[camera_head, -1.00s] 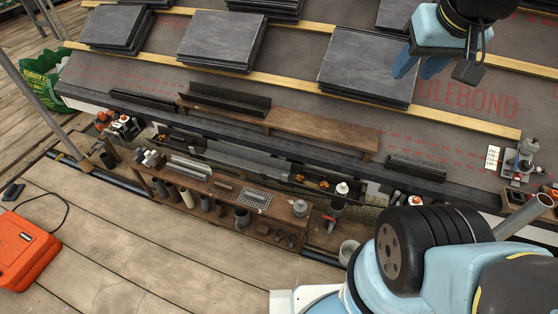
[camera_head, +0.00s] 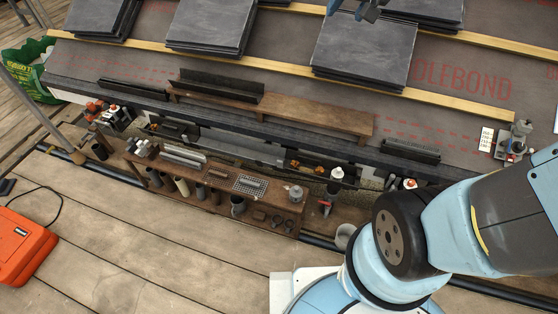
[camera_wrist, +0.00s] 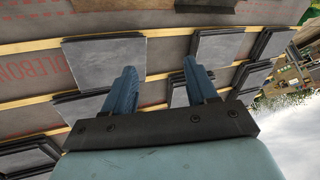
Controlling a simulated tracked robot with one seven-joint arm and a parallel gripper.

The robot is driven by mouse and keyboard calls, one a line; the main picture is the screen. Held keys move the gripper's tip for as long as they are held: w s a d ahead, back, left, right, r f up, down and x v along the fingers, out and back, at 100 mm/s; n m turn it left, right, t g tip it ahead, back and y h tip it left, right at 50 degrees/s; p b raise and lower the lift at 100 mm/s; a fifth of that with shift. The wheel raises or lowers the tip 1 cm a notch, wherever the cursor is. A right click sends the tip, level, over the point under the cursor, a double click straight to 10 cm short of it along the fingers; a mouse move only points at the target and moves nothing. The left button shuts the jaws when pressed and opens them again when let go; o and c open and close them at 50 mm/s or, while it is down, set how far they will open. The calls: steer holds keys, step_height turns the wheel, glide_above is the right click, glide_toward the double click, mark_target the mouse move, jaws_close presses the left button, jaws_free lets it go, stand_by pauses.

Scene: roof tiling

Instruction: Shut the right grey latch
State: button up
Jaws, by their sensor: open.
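My gripper (camera_head: 354,8) is at the top edge of the head view, above the slate roof and mostly cut off. In the wrist view its two blue fingers (camera_wrist: 160,75) stand apart with nothing between them, pointing towards slate stacks. I cannot make out the right grey latch for sure. Small grey fittings with orange parts sit along the eaves: one near the middle (camera_head: 305,165) and one at the left (camera_head: 118,116). A grey metal device (camera_head: 515,143) stands at the right beside a white label card. The gripper is far from all of these.
Slate stacks (camera_head: 365,50) lie on wooden battens. A brown shelf (camera_head: 315,123) runs along the eaves. A wooden tool bench (camera_head: 215,188) with tubes and a grid stands below it. An orange case (camera_head: 22,245) lies on the deck planks at the left. My arm covers the lower right.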

steer(key=w+a+f+m+t, duration=0.1)
steer(key=w+a+f, duration=0.3)
steer(key=w, duration=0.2)
steer(key=w+a+f+y, duration=0.1)
steer(key=w+a+f, duration=0.3)
steer(key=w, duration=0.3)
steer(key=w+a+f+m+t, duration=0.1)
steer(key=w+a+f, duration=0.2)
steer(key=w+a, duration=0.25)
steer(key=w+a+f+m+t+h, duration=0.1)
steer(key=w+a+f, duration=0.2)
steer(key=f, duration=0.4)
steer(key=w+a+f+t, duration=0.1)
steer(key=w+a+f, duration=0.15)
steer(key=f, duration=0.45)
steer(key=w+a+f+m+h, duration=0.1)
steer(key=w+a+f, duration=0.2)
steer(key=f, duration=0.4)
steer(key=t+h, duration=0.6)
steer(key=h, duration=0.1)
glide_toward(279, 163)
steer(key=x, duration=0.9)
steer(key=shift+d+r, duration=0.1)
steer(key=shift+r, duration=0.15)
